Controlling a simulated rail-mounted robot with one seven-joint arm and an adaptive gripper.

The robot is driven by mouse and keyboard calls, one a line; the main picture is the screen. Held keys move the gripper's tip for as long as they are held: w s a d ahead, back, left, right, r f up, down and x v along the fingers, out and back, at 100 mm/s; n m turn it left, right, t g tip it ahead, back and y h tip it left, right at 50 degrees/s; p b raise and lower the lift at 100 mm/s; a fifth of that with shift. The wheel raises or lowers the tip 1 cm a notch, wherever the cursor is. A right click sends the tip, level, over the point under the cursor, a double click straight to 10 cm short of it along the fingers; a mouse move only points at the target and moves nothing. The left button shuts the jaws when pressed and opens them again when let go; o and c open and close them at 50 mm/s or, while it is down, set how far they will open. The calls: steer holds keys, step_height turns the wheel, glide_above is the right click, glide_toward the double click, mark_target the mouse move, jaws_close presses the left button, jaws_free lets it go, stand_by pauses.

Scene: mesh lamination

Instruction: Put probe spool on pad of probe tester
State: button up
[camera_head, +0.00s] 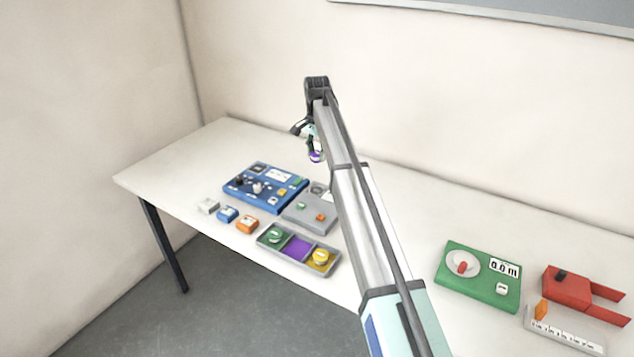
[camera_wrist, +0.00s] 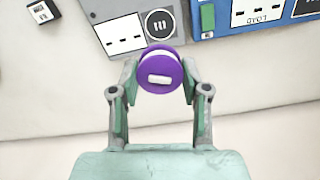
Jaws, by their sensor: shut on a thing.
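My gripper (camera_head: 309,141) is shut on a purple spool (camera_head: 316,157) with a white centre and holds it above the back part of the table. In the wrist view the spool (camera_wrist: 160,72) sits between the two fingertips. Beyond it lies a grey device with a white display (camera_wrist: 123,34) and a round dark disc (camera_wrist: 160,23). No label naming the probe tester is readable.
A blue device (camera_head: 238,188) stands left of the grey one. In front, a tray (camera_head: 290,267) holds green and yellow spools; its purple middle compartment is empty. Small white, blue and orange blocks (camera_head: 246,225) lie nearby. A green device (camera_head: 450,285) and red tool (camera_head: 568,286) stand right.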

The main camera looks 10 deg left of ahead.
mark_target(317, 190)
step_height(317, 190, down, 13)
steer(key=p, duration=0.2)
steer(key=shift+p, duration=0.4)
steer(key=o, duration=1.1)
steer(key=shift+f, duration=0.1)
steer(key=shift+o, duration=0.2)
step_height(317, 190, up, 12)
steer(key=b, duration=0.3)
